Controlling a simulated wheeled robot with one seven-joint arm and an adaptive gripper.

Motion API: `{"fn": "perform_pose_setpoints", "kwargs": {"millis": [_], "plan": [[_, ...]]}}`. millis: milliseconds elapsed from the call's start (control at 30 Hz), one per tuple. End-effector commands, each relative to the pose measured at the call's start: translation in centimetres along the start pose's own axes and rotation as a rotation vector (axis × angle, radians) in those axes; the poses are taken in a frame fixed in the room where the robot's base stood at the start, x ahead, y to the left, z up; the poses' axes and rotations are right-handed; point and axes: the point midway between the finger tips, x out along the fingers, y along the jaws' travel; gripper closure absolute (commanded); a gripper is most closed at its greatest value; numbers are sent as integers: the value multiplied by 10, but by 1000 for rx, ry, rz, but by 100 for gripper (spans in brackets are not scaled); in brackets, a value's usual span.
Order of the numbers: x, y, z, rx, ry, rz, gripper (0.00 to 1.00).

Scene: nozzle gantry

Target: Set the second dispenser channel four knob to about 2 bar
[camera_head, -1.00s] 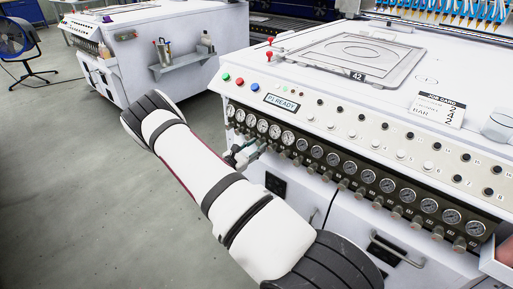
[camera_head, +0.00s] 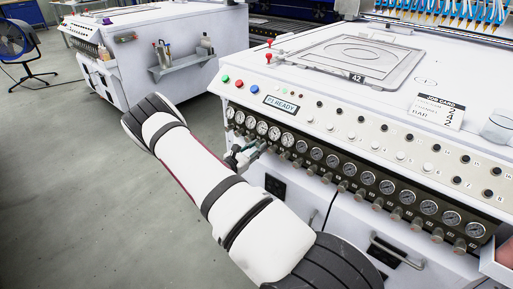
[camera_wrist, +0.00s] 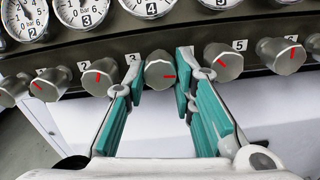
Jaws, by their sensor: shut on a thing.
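The channel four knob (camera_wrist: 160,72) is a grey round knob under the gauge marked 4 (camera_wrist: 150,8) in the wrist view. Its red mark points to the right. My gripper (camera_wrist: 162,64) is shut on this knob, with one teal-lined finger on each side. Gauge 4 is cut off by the top edge, so its needle cannot be read. In the head view my gripper (camera_head: 252,150) is at the front panel of the near white dispenser (camera_head: 330,97), by the left part of its gauge row. My gripper and arm hide the knob there.
Neighbouring knobs stand close on both sides: one left (camera_wrist: 98,78), one right (camera_wrist: 223,62). A job card (camera_head: 436,110) lies on the dispenser top. Door handles (camera_head: 395,250) stick out below the panel. Another white machine (camera_head: 165,50) stands behind left.

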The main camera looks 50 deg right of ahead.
Motion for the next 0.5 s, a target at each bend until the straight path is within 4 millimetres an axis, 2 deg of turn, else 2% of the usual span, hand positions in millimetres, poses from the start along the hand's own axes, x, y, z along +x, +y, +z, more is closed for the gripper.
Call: {"fn": "perform_pose_setpoints", "kwargs": {"millis": [500], "plan": [[-1,-1,1,-421,-1,2,100]]}}
